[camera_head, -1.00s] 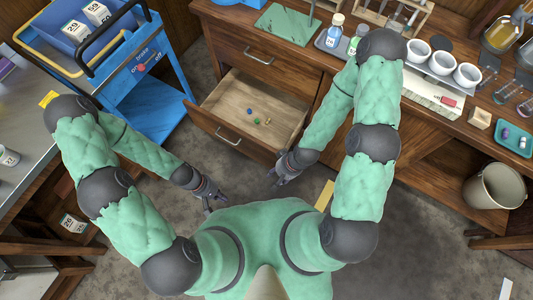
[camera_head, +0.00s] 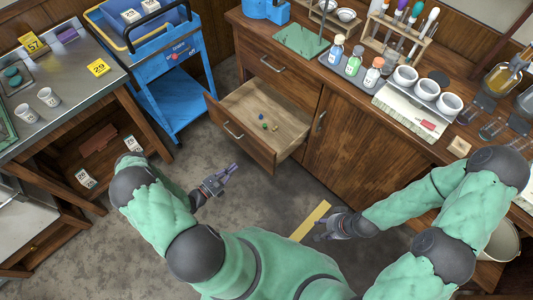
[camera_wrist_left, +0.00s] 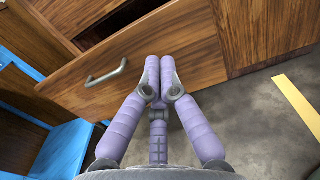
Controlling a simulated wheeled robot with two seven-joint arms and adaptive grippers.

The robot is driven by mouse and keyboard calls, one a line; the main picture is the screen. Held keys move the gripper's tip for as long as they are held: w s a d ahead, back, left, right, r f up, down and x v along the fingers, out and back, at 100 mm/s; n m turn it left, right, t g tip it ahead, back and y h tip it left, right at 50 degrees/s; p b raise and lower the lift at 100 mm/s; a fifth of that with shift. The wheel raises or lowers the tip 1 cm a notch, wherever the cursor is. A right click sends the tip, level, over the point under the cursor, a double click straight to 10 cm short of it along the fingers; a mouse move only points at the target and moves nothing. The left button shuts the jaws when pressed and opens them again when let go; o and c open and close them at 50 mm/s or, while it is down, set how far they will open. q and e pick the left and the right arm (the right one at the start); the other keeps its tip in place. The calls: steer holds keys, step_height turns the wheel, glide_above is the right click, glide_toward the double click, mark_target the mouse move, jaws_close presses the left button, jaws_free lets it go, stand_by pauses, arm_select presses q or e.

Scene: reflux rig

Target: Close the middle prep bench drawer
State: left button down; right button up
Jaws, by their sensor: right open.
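The middle drawer (camera_head: 290,141) of the wooden prep bench stands pulled out, with several small coloured items on its floor. Its front panel and bar handle (camera_head: 233,130) face me. A drawer above it (camera_head: 262,62) is shut. My left gripper (camera_head: 232,170) is in front of the open drawer, apart from its front panel. In the left wrist view its fingertips (camera_wrist_left: 160,62) are together and empty, and the drawer front (camera_wrist_left: 160,52) with its handle (camera_wrist_left: 105,73) fills the upper part. My right gripper (camera_head: 322,228) is open and empty, low over the floor, right of the drawer.
A blue cart (camera_head: 168,80) stands just left of the drawer. A steel table (camera_head: 62,72) with cups is at the far left. The bench top holds bottles, a rack and white bowls. A yellow strip (camera_head: 312,221) lies on the floor. Grey floor in front of the drawer is clear.

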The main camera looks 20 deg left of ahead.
mark_target(260, 144)
arm_select(q)
steer(key=b+x, duration=0.3)
steer(key=x, duration=1.1)
steer(key=shift+b, duration=0.4)
arm_select(e)
step_height(260, 144, down, 4)
steer(key=shift+r, duration=0.1)
steer(key=shift+w, duration=0.15)
